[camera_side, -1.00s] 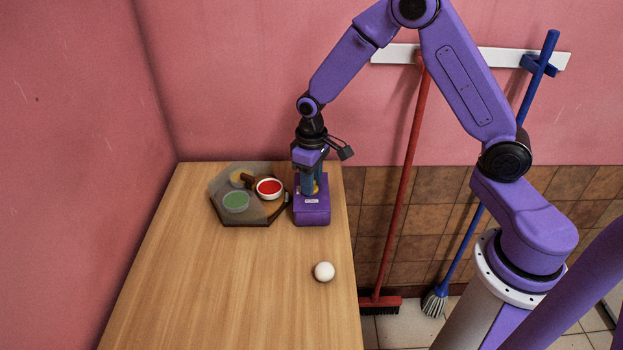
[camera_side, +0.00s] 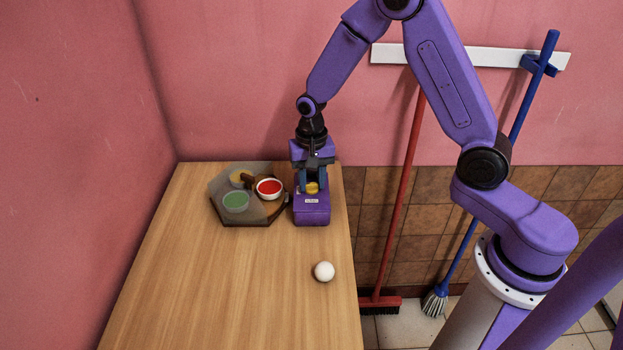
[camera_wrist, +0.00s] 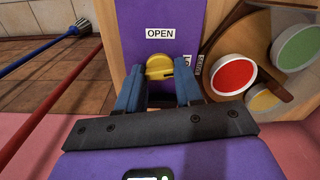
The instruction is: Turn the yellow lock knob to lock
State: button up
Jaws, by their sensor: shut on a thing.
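The yellow lock knob (camera_side: 312,188) sits on top of a purple box (camera_side: 311,215) at the table's right edge. In the wrist view the round knob (camera_wrist: 159,66) has a dark mark toward its lower right. A white OPEN label (camera_wrist: 160,33) is beyond it, and a second, sideways label (camera_wrist: 200,65) is to its right, too small to read surely. My gripper (camera_side: 312,185) points down over the box. Its blue fingers are shut on the knob, one on each side, as the wrist view shows (camera_wrist: 160,72). The fingers hide part of the knob's sides.
A dark board (camera_side: 262,217) with red (camera_side: 269,188), green (camera_side: 236,202) and yellow (camera_side: 240,177) discs lies left of the box. A white ball (camera_side: 324,271) rests in front, near the right edge. The table's left and front are clear. A red broom (camera_side: 400,200) and blue mop (camera_side: 480,215) hang behind.

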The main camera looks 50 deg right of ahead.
aim_at(312, 183)
jog(key=shift+m, duration=1)
jog(key=o, duration=1.1)
jog(key=shift+c, duration=0.2)
notch_tip(312, 183, up, 18)
jog(key=shift+f, duration=0.25)
